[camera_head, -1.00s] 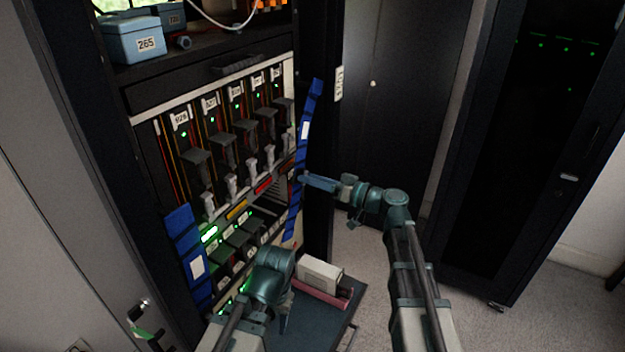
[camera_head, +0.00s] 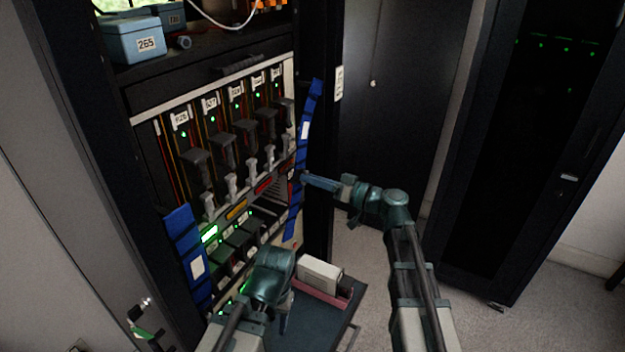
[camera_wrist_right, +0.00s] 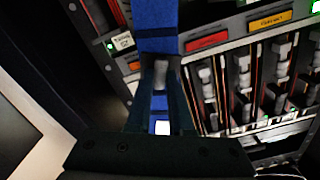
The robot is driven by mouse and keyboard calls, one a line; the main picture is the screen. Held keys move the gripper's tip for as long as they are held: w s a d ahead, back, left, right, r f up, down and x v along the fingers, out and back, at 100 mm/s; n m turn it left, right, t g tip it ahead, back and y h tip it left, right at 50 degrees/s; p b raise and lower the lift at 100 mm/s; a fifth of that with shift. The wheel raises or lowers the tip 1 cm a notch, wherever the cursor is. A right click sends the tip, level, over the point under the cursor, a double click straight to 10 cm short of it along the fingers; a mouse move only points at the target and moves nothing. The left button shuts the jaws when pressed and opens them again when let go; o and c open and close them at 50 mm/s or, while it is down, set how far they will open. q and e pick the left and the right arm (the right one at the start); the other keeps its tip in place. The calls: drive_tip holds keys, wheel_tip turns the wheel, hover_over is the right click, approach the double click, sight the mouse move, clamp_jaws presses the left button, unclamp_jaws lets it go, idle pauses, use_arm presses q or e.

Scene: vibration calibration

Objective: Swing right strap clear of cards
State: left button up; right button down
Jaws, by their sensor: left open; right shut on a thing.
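The right strap (camera_head: 305,130) is a long blue band with a white label, running down the right edge of the card rack, to the right of the cards. My right gripper (camera_head: 303,178) is shut on this strap at about its middle. In the right wrist view the blue strap (camera_wrist_right: 155,20) passes between the fingers of the gripper (camera_wrist_right: 160,75). The cards (camera_head: 235,140) stand in a row with grey handles and green lights. The left strap (camera_head: 185,250) is blue and hangs at the rack's left side. My left gripper (camera_head: 284,322) is open, low in front of the rack, partly hidden.
A tray (camera_head: 335,298) with a pale box (camera_head: 320,271) is on a dark surface below the rack. Blue boxes (camera_head: 134,40) stand on the shelf above. A dark cabinet (camera_head: 530,130) stands at right. Open floor lies between.

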sight(332, 165)
idle(0.6)
drive_tip(key=w+d+n, duration=0.1)
drive_tip(key=w+d, duration=0.1)
drive_tip(key=w, duration=0.1)
drive_tip(key=w+d+f+n+b, duration=0.1)
drive_tip(key=w+d+n, duration=0.1)
drive_tip(key=w, duration=0.1)
drive_tip(key=w+d+f+n+b, duration=0.1)
drive_tip(key=w+d+n, duration=0.1)
drive_tip(key=w, duration=0.1)
drive_tip(key=shift+w+d+n, duration=0.2)
drive_tip(key=shift+w+n, duration=0.1)
drive_tip(key=shift+n, duration=0.1)
drive_tip(key=c, duration=0.8)
unclamp_jaws()
drive_tip(key=shift+s, duration=0.1)
